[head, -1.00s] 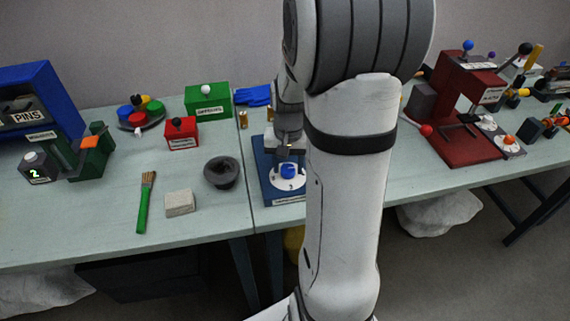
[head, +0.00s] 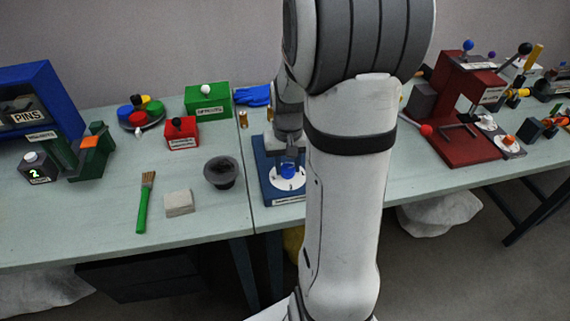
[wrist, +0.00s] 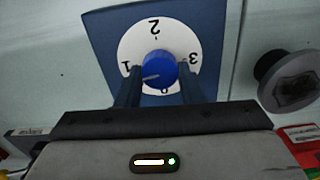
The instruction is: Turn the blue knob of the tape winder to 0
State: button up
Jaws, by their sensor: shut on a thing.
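The tape winder is a blue box (head: 269,185) with a white dial, standing near the table joint beside my arm. Its blue knob (head: 288,171) sits on the dial. In the wrist view the blue knob (wrist: 159,66) is at the centre of the white dial (wrist: 130,45), which reads 1 at left, 2 at top and 3 at right. The 0 at the bottom is partly hidden by the knob and gripper. A pale pointer line on the knob points left and slightly down, near the 1. My gripper (wrist: 158,84) is shut on the knob, one finger on each side.
A dark round bowl (head: 221,172) stands left of the winder, with a pale block (head: 179,203) and a green brush (head: 143,203) farther left. A red box (head: 181,133) and green box (head: 208,100) stand behind. A red press (head: 468,142) stands to the right.

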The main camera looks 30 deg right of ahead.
jog(key=shift+n, duration=0.5)
jog(key=shift+n, duration=1.7)
jog(key=n, duration=0.3)
jog(key=shift+a, duration=0.1)
jog(key=shift+n, duration=0.4)
